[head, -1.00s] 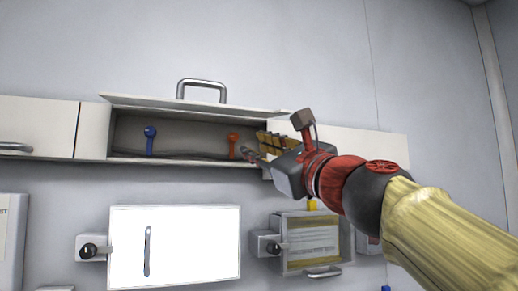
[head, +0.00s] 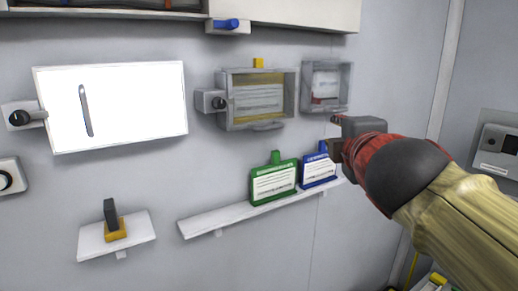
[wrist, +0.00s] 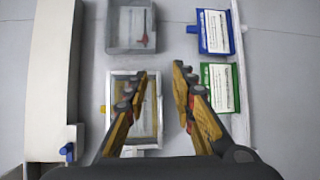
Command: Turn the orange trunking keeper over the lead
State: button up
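The white wall trunking (head: 285,12) is cut off by the top of the head view. Only the lower edge of its open section shows at the top left, with a small orange-red bit (head: 170,3) that may be the foot of the orange keeper. The lead is not clearly visible. The trunking also shows along the left of the wrist view (wrist: 52,75). My gripper (head: 338,138) is below the trunking, in front of the wall at the right. In the wrist view its fingers (wrist: 162,75) are apart with nothing between them.
A blue handle (head: 228,25) sits on a bracket under the trunking. Below are a bright white panel (head: 140,105), two clear-fronted boxes (head: 285,100) (head: 345,85), and a shelf (head: 215,220) with green (head: 285,182) and blue (head: 318,168) cards. A small shelf (head: 140,232) holds a black-and-yellow item.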

jog(key=s+d+f+m+g, duration=0.2)
jog(key=s+f+m, duration=0.1)
jog(key=f, duration=0.4)
jog(key=s+d+f+m+g+h, duration=0.1)
jog(key=s+d+f+m+g, duration=0.1)
jog(key=s+f+m, duration=0.35)
jog(key=s+d+f+m+g, duration=0.2)
jog(key=f, duration=0.7)
jog(key=s+a+f+m+g+y, duration=0.1)
jog(key=s+a+f+m+g, duration=0.2)
jog(key=s+f, duration=1)
notch_tip(320, 180, down, 4)
jog(key=m+g, duration=0.2)
jog(key=m, duration=0.3)
jog(key=shift+s+r+y, duration=0.2)
jog(key=shift+s+y, duration=0.15)
jog(key=shift+y, duration=0.05)
